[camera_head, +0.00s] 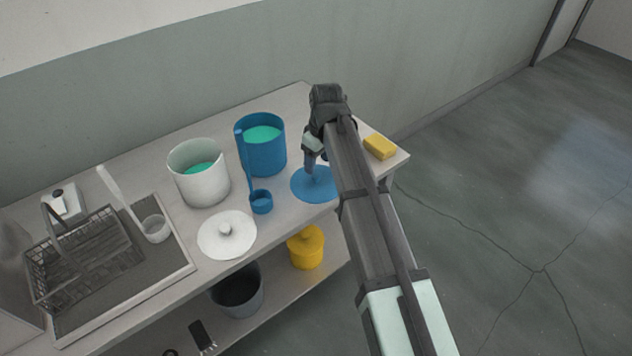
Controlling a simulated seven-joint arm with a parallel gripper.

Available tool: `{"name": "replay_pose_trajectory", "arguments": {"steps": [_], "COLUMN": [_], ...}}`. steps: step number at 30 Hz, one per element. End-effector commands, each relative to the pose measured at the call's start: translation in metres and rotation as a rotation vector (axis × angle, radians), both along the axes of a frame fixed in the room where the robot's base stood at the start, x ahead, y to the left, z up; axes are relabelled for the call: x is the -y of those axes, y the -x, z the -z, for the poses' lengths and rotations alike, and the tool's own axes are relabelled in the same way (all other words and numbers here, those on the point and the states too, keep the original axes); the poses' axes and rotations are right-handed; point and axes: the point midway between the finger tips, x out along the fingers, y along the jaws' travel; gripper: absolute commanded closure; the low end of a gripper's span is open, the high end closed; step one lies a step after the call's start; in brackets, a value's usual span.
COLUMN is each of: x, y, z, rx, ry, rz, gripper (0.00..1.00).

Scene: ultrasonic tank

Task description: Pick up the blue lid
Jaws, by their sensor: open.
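The blue lid (303,187) lies flat on the table, in front of and to the right of the blue pot. My gripper (311,168) points down over the lid, with its fingers close around or just beside the lid's knob. The jaws are open. My arm covers the right edge of the lid. I cannot tell whether the fingers touch the knob.
The blue pot (262,155) with green liquid and a blue ladle (260,203) stand left of the lid. A white pot (199,182), white lid (226,243) and wire basket (90,250) are further left. A yellow sponge (380,146) lies at the right edge.

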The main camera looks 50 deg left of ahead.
Motion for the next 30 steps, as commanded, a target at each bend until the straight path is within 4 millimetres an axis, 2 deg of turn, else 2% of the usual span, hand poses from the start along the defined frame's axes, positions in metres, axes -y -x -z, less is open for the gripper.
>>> {"name": "replay_pose_trajectory", "arguments": {"steps": [5,15,23,30], "x": [0.000,-0.002,-0.003,-0.003], "y": [0.001,0.003,0.003,0.003], "z": [0.011,0.049,0.052,0.052], "rx": [-0.001,-0.001,0.000,0.000], "ry": [0.001,0.000,-0.001,-0.001], "rz": [0.000,0.000,0.000,0.000], "gripper": [0.40,0.40,0.40,0.63]}}
